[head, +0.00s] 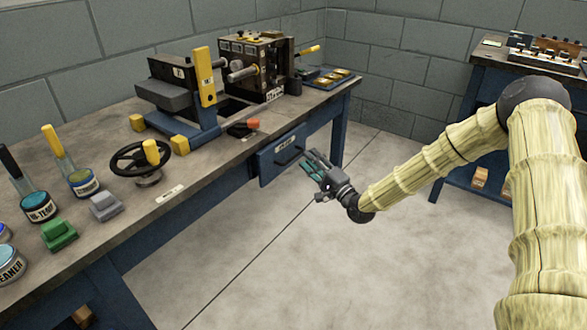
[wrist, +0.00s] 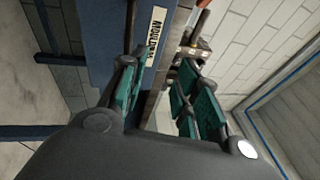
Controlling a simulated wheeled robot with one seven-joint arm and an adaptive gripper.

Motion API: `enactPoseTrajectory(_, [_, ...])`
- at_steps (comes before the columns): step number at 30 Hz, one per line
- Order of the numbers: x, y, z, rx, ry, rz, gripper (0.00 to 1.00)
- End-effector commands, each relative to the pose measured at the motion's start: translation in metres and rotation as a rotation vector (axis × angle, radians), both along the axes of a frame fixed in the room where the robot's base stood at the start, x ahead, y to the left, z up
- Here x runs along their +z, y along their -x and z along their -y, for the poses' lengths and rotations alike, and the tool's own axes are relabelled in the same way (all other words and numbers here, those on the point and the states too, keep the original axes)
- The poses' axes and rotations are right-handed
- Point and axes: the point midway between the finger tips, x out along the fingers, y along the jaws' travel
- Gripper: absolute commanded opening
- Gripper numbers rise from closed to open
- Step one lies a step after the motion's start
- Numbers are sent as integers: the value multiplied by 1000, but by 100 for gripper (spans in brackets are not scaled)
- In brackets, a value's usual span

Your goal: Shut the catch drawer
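The catch drawer (head: 281,156) is a blue front with a small white label and a dark handle, under the bench's front edge. It seems to stand out a little from the bench; how far is hard to tell. My gripper (head: 312,170) is just right of the drawer front, its fingers pointing toward the handle. Whether they touch it cannot be told. In the wrist view my gripper (wrist: 160,100) has its two green-padded fingers apart with nothing visible between them.
Open floor (head: 270,260) lies in front. Another bench (head: 465,95) stands at the right.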

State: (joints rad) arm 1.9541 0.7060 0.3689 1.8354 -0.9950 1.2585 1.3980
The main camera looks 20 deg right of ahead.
Motion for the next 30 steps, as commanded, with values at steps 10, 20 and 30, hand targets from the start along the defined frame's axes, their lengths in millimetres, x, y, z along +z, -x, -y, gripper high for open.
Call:
enactPoseTrajectory(10, [-47, 5, 25, 210, 84, 6, 32])
enactPoseTrajectory(20, [-47, -7, 15, 234, 97, 5, 32])
enactPoseTrajectory(30, [-39, -49, -19, 233, 96, 5, 32])
